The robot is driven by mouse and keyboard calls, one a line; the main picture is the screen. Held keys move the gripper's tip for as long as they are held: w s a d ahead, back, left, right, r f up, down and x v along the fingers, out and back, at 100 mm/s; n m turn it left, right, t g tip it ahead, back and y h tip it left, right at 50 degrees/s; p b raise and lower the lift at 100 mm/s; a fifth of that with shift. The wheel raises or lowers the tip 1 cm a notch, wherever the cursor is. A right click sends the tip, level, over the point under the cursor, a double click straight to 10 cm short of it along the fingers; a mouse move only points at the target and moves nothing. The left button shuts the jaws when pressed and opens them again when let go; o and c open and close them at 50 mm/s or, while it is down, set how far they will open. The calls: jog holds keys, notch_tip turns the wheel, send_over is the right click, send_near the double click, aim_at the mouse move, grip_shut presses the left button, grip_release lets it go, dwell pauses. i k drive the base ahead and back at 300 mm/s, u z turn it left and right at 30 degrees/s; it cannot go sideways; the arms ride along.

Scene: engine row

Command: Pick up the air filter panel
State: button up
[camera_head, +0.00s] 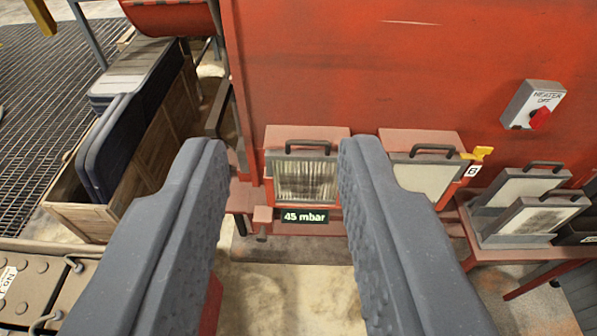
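Several framed panels with dark handles on top look like air filter panels. One with a grey, pleated, dirty face (305,181) sits in a red housing straight ahead, above a "45 mbar" display. A second, with a pale, clean face (424,178), sits in the red housing to its right. Two more stand tilted in a rack at the right: a pale one behind (520,188) and a grey-smudged one in front (541,219). My gripper (282,150) is open and empty. Its fingers frame the pleated panel without visible contact; the right finger overlaps the panel's right edge.
A red engine casing (380,65) fills the back. A heater switch box (532,105) and a yellow lever (482,152) are at right. A wooden crate (165,140) with dark padded slabs stands left. Bare floor (290,290) shows between my fingers.

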aim_at(300, 177)
jog(key=z, duration=0.05)
jog(key=i, duration=1.25)
jog(key=z, duration=0.05)
